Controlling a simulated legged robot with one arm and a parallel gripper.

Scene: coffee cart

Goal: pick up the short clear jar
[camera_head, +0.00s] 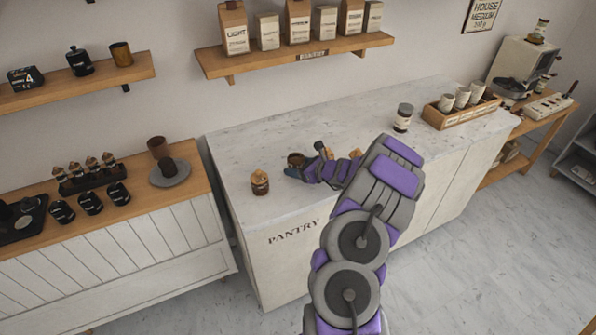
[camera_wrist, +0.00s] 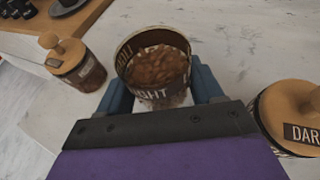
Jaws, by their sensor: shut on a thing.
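A short open jar (camera_wrist: 158,72) filled with brown contents stands between my gripper's (camera_wrist: 160,90) blue fingers in the wrist view. In the head view the jar (camera_head: 295,159) shows as a dark rim at the end of my gripper (camera_head: 293,171), low over the counter. I cannot tell whether its base touches the counter.
A wood-lidded jar (camera_wrist: 77,64) stands left of the held jar, also seen in the head view (camera_head: 260,183). A jar labelled "DAR" (camera_wrist: 290,118) is close on the right. The white counter (camera_head: 240,145) is clear behind. A dark-lidded jar (camera_head: 403,118) stands farther right.

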